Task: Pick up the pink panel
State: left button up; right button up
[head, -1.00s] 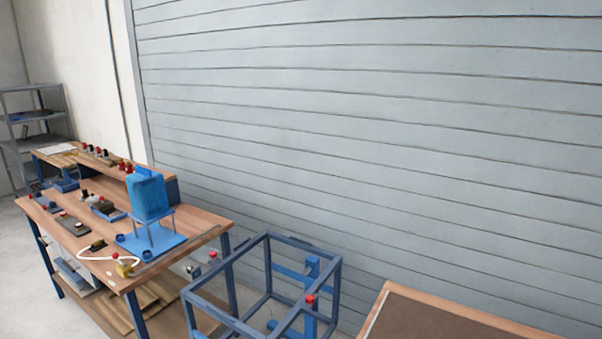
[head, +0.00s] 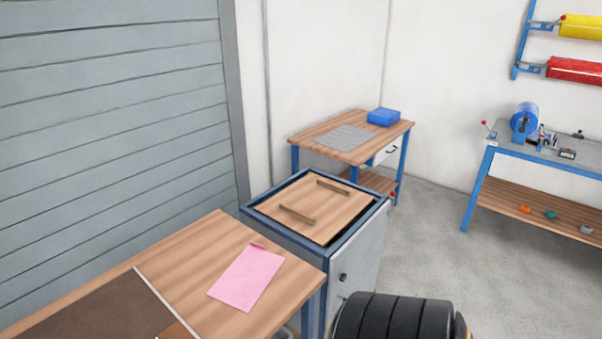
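The pink panel (head: 246,278) lies flat on the right part of a wooden-topped table (head: 200,250) in the head view. It is a thin, roughly rectangular sheet with a small tab at its far edge. Nothing covers it. Neither of my grippers shows in the head view. A black ribbed part, likely of my own arm, shows at the bottom right of the panel, apart from it.
A dark mat (head: 95,308) covers the table's left part. A blue-framed cabinet (head: 368,262) with a wooden top stands right behind the table. A workbench (head: 340,150) with a blue box (head: 384,117) stands further back. Open grey floor (head: 440,230) lies to the right.

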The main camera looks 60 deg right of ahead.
aim_at(242, 285)
jog(key=z, duration=1.65)
jog(key=j+u, duration=0.1)
jog(key=j, duration=0.25)
jog(key=i+j+u, duration=0.1)
jog(key=j, duration=0.2)
jog(key=l+u, duration=0.15)
jog(key=u, duration=0.45)
jog(key=i, duration=0.05)
